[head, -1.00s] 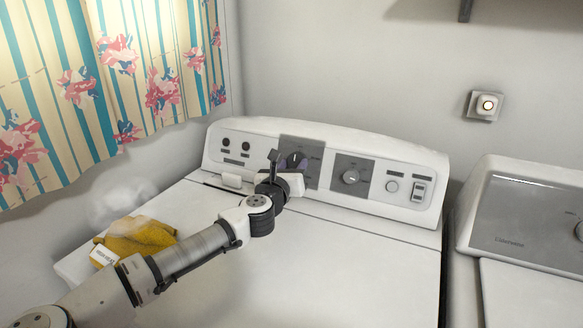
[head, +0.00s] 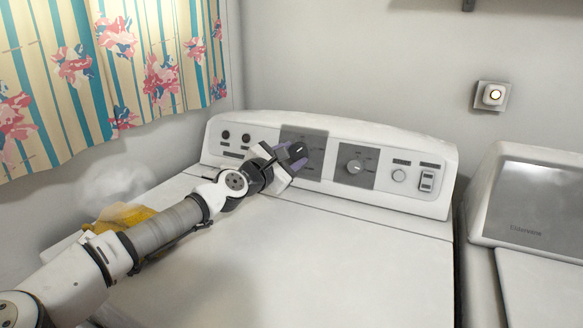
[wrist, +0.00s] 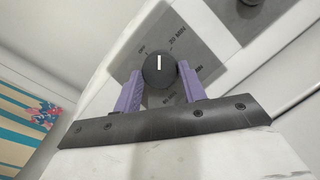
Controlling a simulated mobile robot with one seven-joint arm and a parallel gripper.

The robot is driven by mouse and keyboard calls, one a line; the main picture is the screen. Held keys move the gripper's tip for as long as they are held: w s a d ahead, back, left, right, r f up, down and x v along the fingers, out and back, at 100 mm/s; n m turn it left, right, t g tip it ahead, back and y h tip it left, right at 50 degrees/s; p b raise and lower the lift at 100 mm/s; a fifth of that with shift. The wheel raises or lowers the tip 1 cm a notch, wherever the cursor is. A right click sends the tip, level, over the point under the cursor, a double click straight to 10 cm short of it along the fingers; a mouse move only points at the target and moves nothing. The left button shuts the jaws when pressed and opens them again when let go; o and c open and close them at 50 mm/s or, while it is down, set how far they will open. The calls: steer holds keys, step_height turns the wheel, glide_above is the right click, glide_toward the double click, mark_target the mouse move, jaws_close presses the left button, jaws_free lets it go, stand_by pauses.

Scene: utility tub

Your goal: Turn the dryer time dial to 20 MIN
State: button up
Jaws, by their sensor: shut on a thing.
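The dryer time dial (head: 298,150) is a dark round knob on the left grey plate of the dryer's control panel (head: 385,190). In the wrist view, the dial (wrist: 158,72) has a white mark pointing up the picture, between a small label at left and the "20 MIN" label (wrist: 178,38) at upper right. My gripper (head: 291,158) is shut on the dial, with one purple finger on each side of it. The gripper (wrist: 161,80) also shows in the wrist view. Part of the lower lettering is hidden by the dial and fingers.
A second dial (head: 356,167) sits on the grey plate to the right. A small knob (head: 399,175) and a rocker switch (head: 427,181) are farther right. A yellow cloth (head: 125,215) lies behind my arm. The dryer top (head: 350,260) is mostly clear.

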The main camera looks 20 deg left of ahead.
steer(key=m+g+h+b, duration=0.1)
steer(key=m+b, duration=0.1)
steer(key=m, duration=0.1)
steer(key=shift+w+a+f+m+b, duration=0.1)
steer(key=shift+m+b, duration=0.25)
steer(key=shift+m, duration=0.05)
steer(key=shift+r+m+g+h+b, duration=0.2)
steer(key=shift+m+g+h+b, duration=0.25)
steer(key=shift+m, duration=0.45)
steer(key=o, duration=1)
steer(key=shift+c, duration=0.2)
steer(key=b+v, duration=0.2)
steer(key=v, duration=1.2)
